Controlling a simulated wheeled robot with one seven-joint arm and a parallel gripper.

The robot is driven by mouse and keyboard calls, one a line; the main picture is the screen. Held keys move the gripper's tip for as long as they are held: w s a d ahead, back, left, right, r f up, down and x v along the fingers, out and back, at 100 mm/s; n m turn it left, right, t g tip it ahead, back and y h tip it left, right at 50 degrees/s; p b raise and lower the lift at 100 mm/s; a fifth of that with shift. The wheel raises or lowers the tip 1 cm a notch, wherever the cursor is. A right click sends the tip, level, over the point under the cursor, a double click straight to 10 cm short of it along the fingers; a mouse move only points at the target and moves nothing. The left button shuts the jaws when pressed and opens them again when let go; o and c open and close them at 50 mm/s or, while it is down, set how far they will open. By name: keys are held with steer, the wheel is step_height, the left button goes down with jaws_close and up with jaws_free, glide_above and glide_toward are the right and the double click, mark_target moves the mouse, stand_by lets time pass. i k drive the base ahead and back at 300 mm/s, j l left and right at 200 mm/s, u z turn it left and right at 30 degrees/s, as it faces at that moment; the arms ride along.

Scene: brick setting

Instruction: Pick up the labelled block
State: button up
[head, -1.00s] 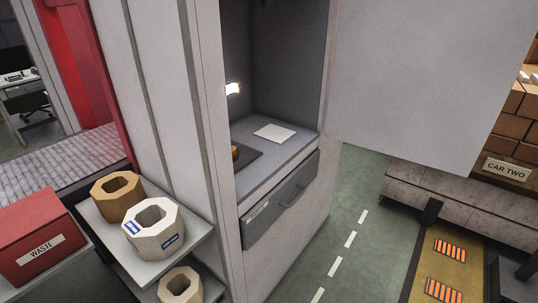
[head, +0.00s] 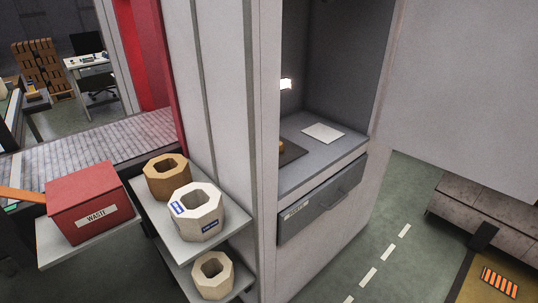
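A white hollow octagonal block (head: 196,212) with blue labels on its sides stands on the upper grey shelf (head: 158,226), left of the cabinet. A brown hollow octagonal block (head: 167,177) stands just behind it, with no label visible. A beige hollow octagonal block (head: 212,275) sits on the lower shelf, with no label I can make out. My gripper is not in view.
A red box marked WASTE (head: 88,205) stands left of the shelves. The open grey cabinet (head: 330,140) holds a white sheet (head: 323,133) above a drawer (head: 322,200). Green floor with white dashes (head: 385,255) lies clear to the right.

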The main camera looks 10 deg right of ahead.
mark_target(196, 210)
steer(key=i+j, duration=0.25)
steer(key=i, duration=0.15)
steer(key=i+j, duration=0.25)
steer(key=i, duration=0.15)
steer(key=i+j+u, duration=0.15)
steer(key=u, duration=0.2)
steer(key=i+u, duration=0.6)
steer(key=u, duration=0.15)
